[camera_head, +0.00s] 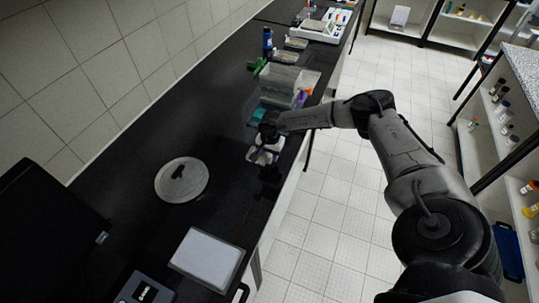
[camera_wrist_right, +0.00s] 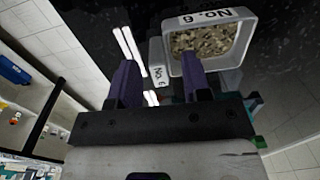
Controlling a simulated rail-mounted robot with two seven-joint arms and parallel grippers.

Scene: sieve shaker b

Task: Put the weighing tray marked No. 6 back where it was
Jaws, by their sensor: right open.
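The weighing tray marked No. 6 (camera_wrist_right: 248,32) is a white square tray holding brownish grains. It is at the upper right of the right wrist view, its label on the rim. In the head view a white tray (camera_head: 254,156) sits on the black counter under my right gripper (camera_head: 267,140). My right gripper (camera_wrist_right: 160,75) is open, its two purple-grey fingers apart with no object clearly held between them. My left gripper is out of view.
A round pale plate (camera_head: 168,188) with a dark item on it and a light square-topped unit (camera_head: 207,258) are on the counter (camera_head: 215,125). Clear containers (camera_head: 280,80), a teal item (camera_head: 258,117) and a blue bottle (camera_head: 268,40) stand farther back. Shelves (camera_head: 505,135) line the right.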

